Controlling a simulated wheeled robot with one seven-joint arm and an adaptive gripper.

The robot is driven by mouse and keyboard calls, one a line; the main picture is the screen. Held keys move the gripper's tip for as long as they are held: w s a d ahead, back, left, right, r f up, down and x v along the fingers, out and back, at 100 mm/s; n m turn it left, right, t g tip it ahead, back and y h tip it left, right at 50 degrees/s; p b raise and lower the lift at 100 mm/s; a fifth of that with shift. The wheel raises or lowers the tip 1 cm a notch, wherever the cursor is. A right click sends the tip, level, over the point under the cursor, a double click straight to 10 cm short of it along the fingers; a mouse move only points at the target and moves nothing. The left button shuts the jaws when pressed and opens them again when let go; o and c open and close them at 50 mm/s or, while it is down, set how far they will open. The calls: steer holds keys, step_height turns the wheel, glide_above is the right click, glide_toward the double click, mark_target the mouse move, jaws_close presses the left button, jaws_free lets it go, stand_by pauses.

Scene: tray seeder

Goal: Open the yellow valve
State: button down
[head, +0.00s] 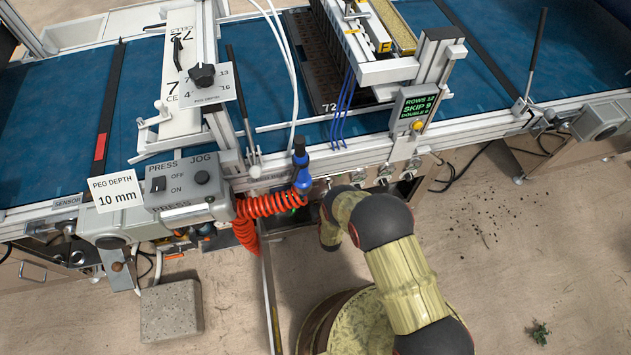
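I cannot make out a yellow valve for certain. A row of small metal fittings (384,174) sits under the front rail of the seeder, partly behind my arm. A small round yellow part (417,126) shows on the display box above them. My yellow-green arm with black joints reaches toward the machine's front. Its far end bends down in front of the frame beneath the rail. My gripper's fingers are hidden, so its opening and any contact do not show.
A coiled red hose (272,204) with a blue nozzle (300,165) hangs left of my arm. A grey control box (188,185) with switches is further left. A grey block (171,311) lies on the floor. The floor at right is mostly clear, with scattered soil.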

steer(key=shift+s+f, duration=0.1)
stand_by(0.4)
steer(key=c, duration=1.8)
jaws_free()
steer(key=shift+c, duration=0.2)
steer(key=v, duration=1.1)
steer(key=shift+s, duration=0.4)
steer(key=shift+d, duration=0.1)
